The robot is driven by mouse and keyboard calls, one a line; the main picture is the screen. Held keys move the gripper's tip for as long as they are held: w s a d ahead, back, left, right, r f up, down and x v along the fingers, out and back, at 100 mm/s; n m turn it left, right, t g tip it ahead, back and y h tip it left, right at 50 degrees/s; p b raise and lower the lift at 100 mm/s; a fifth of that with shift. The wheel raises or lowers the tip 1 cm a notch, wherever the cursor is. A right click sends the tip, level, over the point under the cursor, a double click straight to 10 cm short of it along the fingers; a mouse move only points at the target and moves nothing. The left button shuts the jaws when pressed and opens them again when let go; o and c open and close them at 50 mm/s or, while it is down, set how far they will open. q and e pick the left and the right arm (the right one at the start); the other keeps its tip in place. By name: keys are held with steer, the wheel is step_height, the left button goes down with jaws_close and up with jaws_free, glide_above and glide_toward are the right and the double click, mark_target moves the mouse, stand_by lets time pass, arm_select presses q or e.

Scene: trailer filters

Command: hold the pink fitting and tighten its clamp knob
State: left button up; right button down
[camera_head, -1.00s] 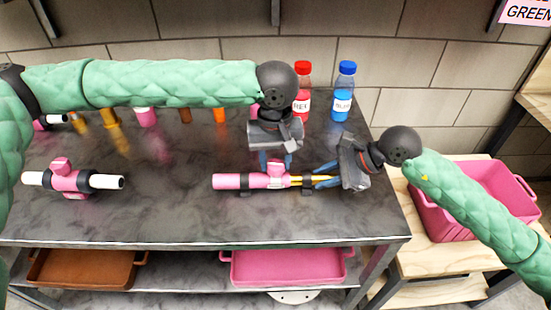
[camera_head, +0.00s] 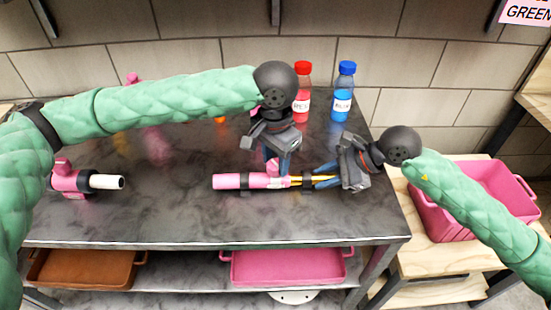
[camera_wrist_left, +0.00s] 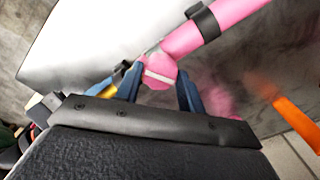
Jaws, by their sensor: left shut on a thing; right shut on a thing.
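The pink fitting (camera_head: 230,181) lies along the dark table, with a black band around it and yellow rods at its right end. Its pink clamp knob (camera_head: 272,168) stands on top near the right end; in the left wrist view the knob (camera_wrist_left: 160,72) is a round pink disc with a white bar across it. My left gripper (camera_head: 277,165) comes down from above with its blue fingers shut on the knob; in the left wrist view its fingers (camera_wrist_left: 160,85) are on either side. My right gripper (camera_head: 322,176) is shut on the yellow rods at the right end.
A red bottle (camera_head: 301,95) and a blue bottle (camera_head: 343,95) stand at the back. A pink crate (camera_head: 455,205) is at the right. Brown (camera_head: 85,268) and pink (camera_head: 288,268) trays lie on the shelf below.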

mark_target(275, 164)
arm_select(q)
steer(key=m, duration=0.5)
steer(key=shift+m, duration=0.4)
stand_by(0.4)
steer(key=o, duration=1)
step_height(275, 164, up, 12)
steer(key=shift+a, duration=0.1)
arm_select(e)
steer(key=c, duration=1.1)
jaws_free()
